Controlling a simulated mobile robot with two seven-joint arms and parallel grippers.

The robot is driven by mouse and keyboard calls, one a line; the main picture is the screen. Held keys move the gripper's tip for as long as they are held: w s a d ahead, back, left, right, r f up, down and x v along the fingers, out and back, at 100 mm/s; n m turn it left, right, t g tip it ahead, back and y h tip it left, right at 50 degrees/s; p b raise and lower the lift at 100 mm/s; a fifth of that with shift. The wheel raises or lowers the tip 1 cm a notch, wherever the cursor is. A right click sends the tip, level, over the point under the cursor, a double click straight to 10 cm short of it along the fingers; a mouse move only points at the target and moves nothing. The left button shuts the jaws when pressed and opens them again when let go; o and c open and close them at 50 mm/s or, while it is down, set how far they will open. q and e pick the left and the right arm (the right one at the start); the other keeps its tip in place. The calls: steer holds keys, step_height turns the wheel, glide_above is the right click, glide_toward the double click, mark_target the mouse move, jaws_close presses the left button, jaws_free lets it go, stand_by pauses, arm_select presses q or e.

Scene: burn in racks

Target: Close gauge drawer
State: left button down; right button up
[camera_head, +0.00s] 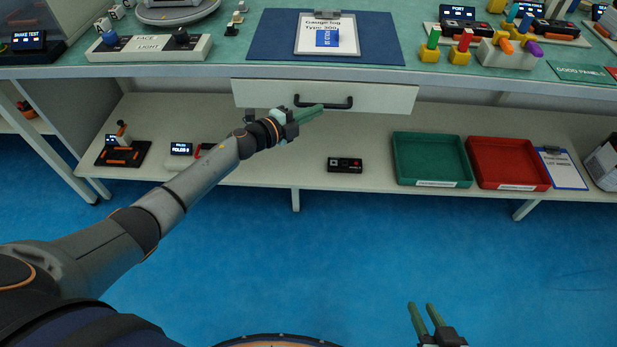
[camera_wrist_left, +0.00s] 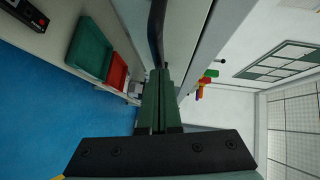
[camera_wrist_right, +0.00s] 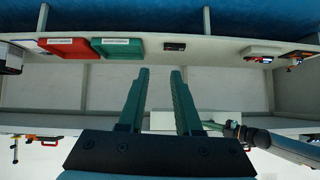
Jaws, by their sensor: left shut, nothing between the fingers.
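The gauge drawer is the white front (camera_head: 390,98) with a black bar handle (camera_head: 338,102) under the bench top; it looks about flush, but I cannot tell if it is fully in. My left gripper (camera_head: 318,110) is shut and empty, its green fingertips in front of the drawer close to the left part of the handle. In the left wrist view the shut fingers (camera_wrist_left: 161,75) point along the drawer front, with the dark handle (camera_wrist_left: 157,30) just beyond the tips. My right gripper (camera_head: 422,306) is open and empty, low over the floor, well away from the drawer; its spread fingers also show in the right wrist view (camera_wrist_right: 160,75).
The bench top (camera_head: 440,75) above carries a blue mat (camera_head: 270,45) with a gauge log clipboard (camera_head: 327,35). The lower shelf holds a green tray (camera_head: 430,183), a red tray (camera_head: 510,185) and a small black device (camera_head: 345,165). The blue floor in front is clear.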

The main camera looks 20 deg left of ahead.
steer(key=shift+t, duration=0.7)
steer(key=shift+w+a+r, duration=0.1)
steer(key=shift+w+r, duration=1.4)
steer(key=shift+w, duration=0.1)
